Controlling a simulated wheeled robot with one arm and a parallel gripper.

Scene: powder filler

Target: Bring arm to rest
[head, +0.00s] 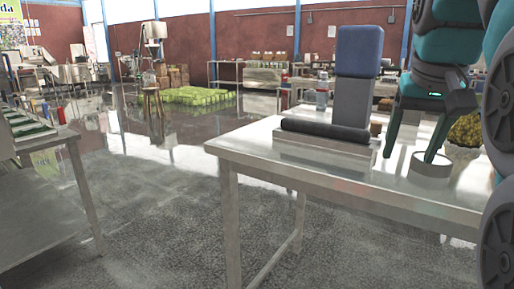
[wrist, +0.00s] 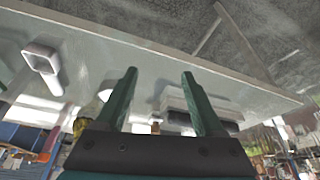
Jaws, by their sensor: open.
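My gripper (head: 408,156) hangs over the right part of the steel table (head: 250,150) in the head view, fingers pointing down. It is open, and nothing shows between the fingers. In the wrist view its two green fingers (wrist: 158,75) stand apart, with the tabletop (wrist: 150,60) beyond them.
A dark roll (head: 325,130) on a pale base and a tall blue-topped block (head: 358,55) stand left of my gripper. A bowl of yellow-green matter (head: 466,130) is at the right. Another table (head: 40,205) stands at the left, with open floor (head: 160,210) between.

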